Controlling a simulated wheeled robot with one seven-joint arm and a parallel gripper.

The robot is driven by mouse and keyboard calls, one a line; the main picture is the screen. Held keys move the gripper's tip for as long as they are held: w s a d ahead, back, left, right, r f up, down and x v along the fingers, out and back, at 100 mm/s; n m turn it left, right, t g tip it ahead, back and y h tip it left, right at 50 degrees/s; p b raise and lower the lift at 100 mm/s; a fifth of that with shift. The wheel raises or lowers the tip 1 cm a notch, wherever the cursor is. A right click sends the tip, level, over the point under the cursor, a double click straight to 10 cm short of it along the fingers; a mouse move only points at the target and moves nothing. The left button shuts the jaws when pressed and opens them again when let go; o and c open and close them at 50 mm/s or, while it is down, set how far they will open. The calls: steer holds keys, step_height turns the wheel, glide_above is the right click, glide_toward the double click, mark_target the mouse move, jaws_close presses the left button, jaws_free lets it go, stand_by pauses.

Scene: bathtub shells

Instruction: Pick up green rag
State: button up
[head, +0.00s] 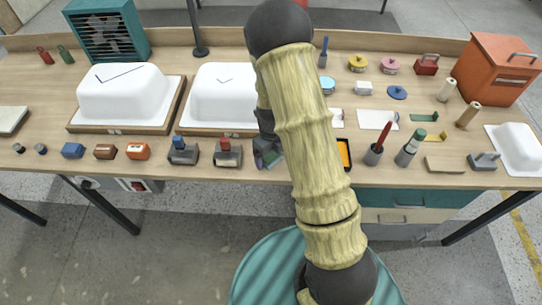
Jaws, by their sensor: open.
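A small crumpled green and purplish patch (272,159) lies near the front edge of the table, just left of my arm; it may be the green rag, but it is partly hidden and too small to be sure. My gripper (266,150) is dark and points down at this patch, largely hidden behind my arm. It is open, and I cannot tell whether its fingers touch the patch. A flat green piece (425,117) lies further right, apart from the gripper, and looks more like a small tool than cloth.
Two white tub shells (124,92) on wooden boards fill the left and middle. Clamp-like blocks (228,153) stand left of the gripper. A black tray with orange inside (344,155) and a cup with a red-handled tool (375,153) stand right. An orange box (497,68) is at far right.

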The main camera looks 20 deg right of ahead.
mark_target(271, 155)
steer(key=shift+f, duration=0.4)
steer(key=c, duration=1.2)
steer(key=shift+o, duration=0.2)
steer(key=shift+r, duration=0.1)
step_height(271, 155, up, 10)
steer(key=shift+f, duration=0.1)
